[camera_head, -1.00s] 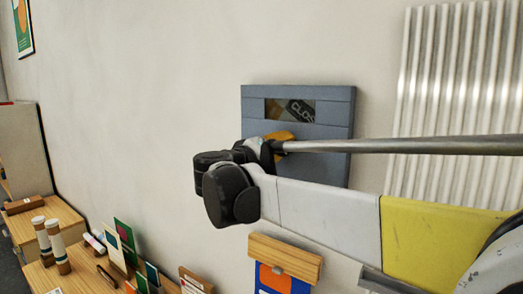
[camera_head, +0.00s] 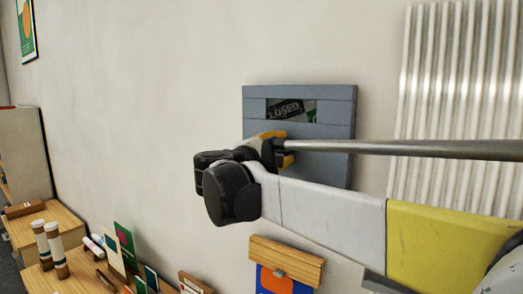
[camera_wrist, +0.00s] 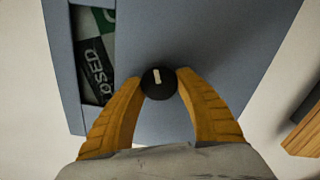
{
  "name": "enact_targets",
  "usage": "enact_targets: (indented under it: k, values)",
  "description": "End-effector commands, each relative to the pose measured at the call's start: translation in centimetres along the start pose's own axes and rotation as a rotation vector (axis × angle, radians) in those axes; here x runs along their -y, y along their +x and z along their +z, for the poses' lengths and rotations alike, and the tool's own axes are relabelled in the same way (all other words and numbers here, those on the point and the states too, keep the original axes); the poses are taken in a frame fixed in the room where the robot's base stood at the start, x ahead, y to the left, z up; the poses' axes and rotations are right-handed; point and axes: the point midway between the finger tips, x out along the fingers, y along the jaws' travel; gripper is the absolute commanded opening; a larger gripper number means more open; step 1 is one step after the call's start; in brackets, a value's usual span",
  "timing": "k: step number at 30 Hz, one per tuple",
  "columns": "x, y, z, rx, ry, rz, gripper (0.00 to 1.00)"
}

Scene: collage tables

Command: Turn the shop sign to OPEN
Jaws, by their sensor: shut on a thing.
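The shop sign is a blue-grey box (camera_head: 335,105) on the wall in the head view, and it also fills much of the wrist view (camera_wrist: 140,40). Its window shows a dark, tilted strip with "CLOSED" (camera_head: 286,109), its first letter partly cut off, and green at the right end. The strip also shows in the wrist view (camera_wrist: 96,72). A round black knob (camera_wrist: 158,84) with a white mark is on the box face. My gripper (camera_wrist: 161,80) is shut on the knob, yellow fingers at either side. In the head view my arm hides the knob.
A wooden holder (camera_head: 286,260) with a blue and orange card is on the wall below the sign. A ribbed metal radiator (camera_head: 455,90) stands at the right. A wooden table (camera_head: 75,275) with cards and rolled tubes is at lower left.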

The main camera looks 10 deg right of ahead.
Motion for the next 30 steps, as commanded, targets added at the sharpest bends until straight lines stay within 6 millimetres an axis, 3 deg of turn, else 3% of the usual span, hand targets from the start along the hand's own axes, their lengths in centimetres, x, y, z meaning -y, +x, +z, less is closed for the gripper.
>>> enact_targets:
  k: [30]
  values:
    - [0.28,0.04,0.24,0.002,-0.945,0.002,0.1]
